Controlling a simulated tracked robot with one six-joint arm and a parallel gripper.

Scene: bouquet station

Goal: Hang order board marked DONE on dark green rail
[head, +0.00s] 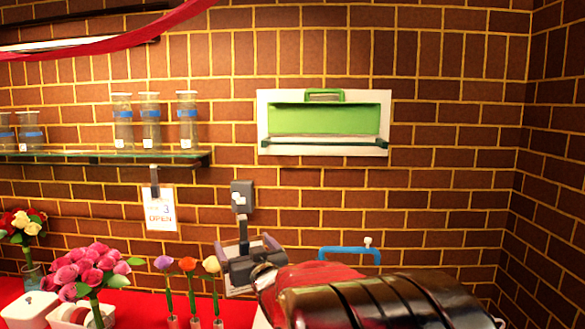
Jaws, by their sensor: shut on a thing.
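A dark green rail (338,143) runs along the lower part of a white panel (265,120) on the brick wall. A bright green plate (325,120) with a green handle on top is above and behind the rail; I see no lettering on it. My gripper (252,258) is low in the middle, below and left of the rail and apart from it. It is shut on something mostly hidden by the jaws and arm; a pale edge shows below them. I see no board marked DONE. A white card (160,210) reading OPEN hangs at the left from a dark clip.
A glass shelf (100,158) with several jars juts out at upper left. A grey wall fixture (242,190) is just above my gripper. Pink flowers (92,268) and several single stems stand on the red counter (235,312). A blue handle (348,250) shows behind my arm.

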